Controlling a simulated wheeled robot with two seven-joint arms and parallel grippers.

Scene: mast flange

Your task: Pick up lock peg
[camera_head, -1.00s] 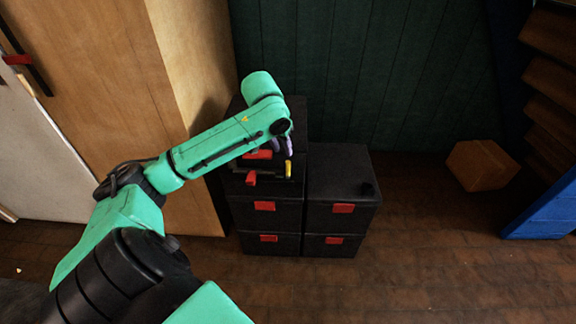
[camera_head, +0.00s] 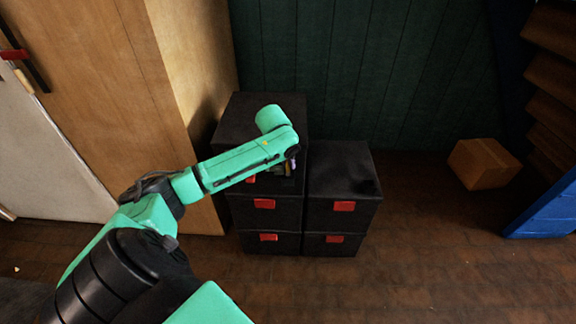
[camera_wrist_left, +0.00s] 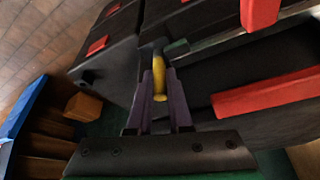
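A yellow peg-like piece (camera_wrist_left: 159,78), which I take to be the lock peg, shows in the left wrist view at the edge of a dark, open drawer-like space. The two purple fingers of my left gripper (camera_wrist_left: 160,95) stand on either side of it, very close. I cannot tell whether they touch or grip it. In the head view my left gripper (camera_head: 293,163) is at the front of the left black box stack, and the arm covers much of the drawer there. My right gripper is not in view.
Black boxes with red latches (camera_head: 264,204) stand in two stacks; the right stack (camera_head: 340,165) has a small black knob (camera_head: 368,187) on top. Wooden cabinet (camera_head: 190,80) at left, cardboard box (camera_head: 484,163) and blue shelf frame (camera_head: 545,209) at right. Floor in front is clear.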

